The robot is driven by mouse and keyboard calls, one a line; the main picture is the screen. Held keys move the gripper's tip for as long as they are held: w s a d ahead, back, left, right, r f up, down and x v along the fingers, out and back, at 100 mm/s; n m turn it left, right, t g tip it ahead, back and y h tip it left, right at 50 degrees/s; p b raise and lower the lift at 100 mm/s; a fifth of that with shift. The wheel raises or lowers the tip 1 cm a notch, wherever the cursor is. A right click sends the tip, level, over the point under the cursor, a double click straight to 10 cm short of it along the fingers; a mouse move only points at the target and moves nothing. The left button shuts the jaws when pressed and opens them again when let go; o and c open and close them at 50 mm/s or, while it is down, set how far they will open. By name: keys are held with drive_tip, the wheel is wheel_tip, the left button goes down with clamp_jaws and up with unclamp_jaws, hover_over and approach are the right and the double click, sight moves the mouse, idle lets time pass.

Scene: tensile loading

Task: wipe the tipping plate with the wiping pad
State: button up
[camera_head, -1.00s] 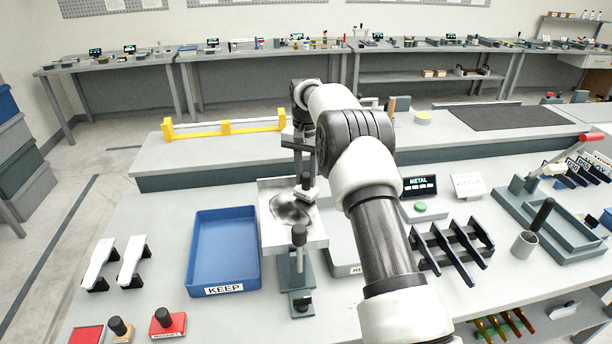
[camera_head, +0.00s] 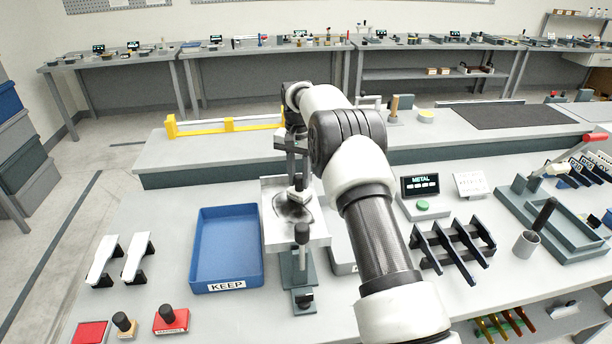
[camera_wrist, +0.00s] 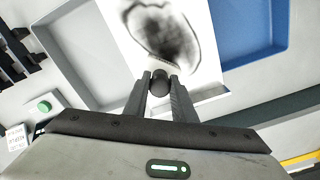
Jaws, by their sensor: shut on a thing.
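The tipping plate (camera_head: 313,236) is a pale metal plate right of the blue tray in the head view; dark smudges mark its face. In the wrist view the plate (camera_wrist: 207,60) shows a large dark grey patch with a curved outline. The wiping pad (camera_head: 299,195) is a small light block with a dark knob, over the smudged area. My gripper (camera_head: 297,174) is shut on the pad's knob. In the wrist view my gripper (camera_wrist: 160,88) pinches the round dark knob; the pad below is mostly hidden. Contact between pad and plate is hard to tell.
The blue KEEP tray (camera_head: 225,287) stands just left of the plate. A grey tray (camera_head: 341,262) lies right of it, partly behind my arm. A dark rack (camera_head: 452,250) and a METAL display (camera_head: 420,186) stand farther right.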

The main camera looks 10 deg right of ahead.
drive_tip(key=shift+a+f+p, duration=0.15)
drive_tip(key=shift+a+p, duration=0.9)
drive_tip(key=shift+a, duration=3.55)
drive_tip(key=shift+s+f+b, duration=0.1)
drive_tip(key=shift+s+b, duration=0.6)
drive_tip(key=shift+b, duration=0.3)
drive_tip(key=shift+s+d+r, duration=0.1)
drive_tip(key=shift+s+r, duration=0.1)
drive_tip(key=shift+s, duration=0.25)
drive_tip(key=shift+d+f, duration=0.1)
drive_tip(key=shift+d, duration=2.9)
drive_tip(key=shift+d+r, duration=0.2)
drive_tip(key=shift+d, duration=2.8)
drive_tip(key=shift+s+f+b, duration=0.2)
drive_tip(key=shift+s+b, duration=0.15)
drive_tip(key=shift+s+a+b, duration=0.1)
drive_tip(key=shift+s+b, duration=0.3)
drive_tip(key=shift+s, duration=0.4)
drive_tip(key=shift+a+r+p, duration=0.15)
drive_tip(key=shift+a+p, duration=0.5)
drive_tip(key=shift+a, duration=3.05)
drive_tip(key=shift+a+p, duration=0.35)
drive_tip(key=shift+a, duration=1.9)
drive_tip(key=shift+s+f+b, duration=0.25)
drive_tip(key=shift+s+b, duration=0.15)
drive_tip(key=shift+s, duration=0.05)
drive_tip(key=shift+s+r, duration=0.15)
drive_tip(key=shift+s, duration=0.55)
drive_tip(key=shift+d+b, duration=0.3)
drive_tip(key=shift+d, duration=1.9)
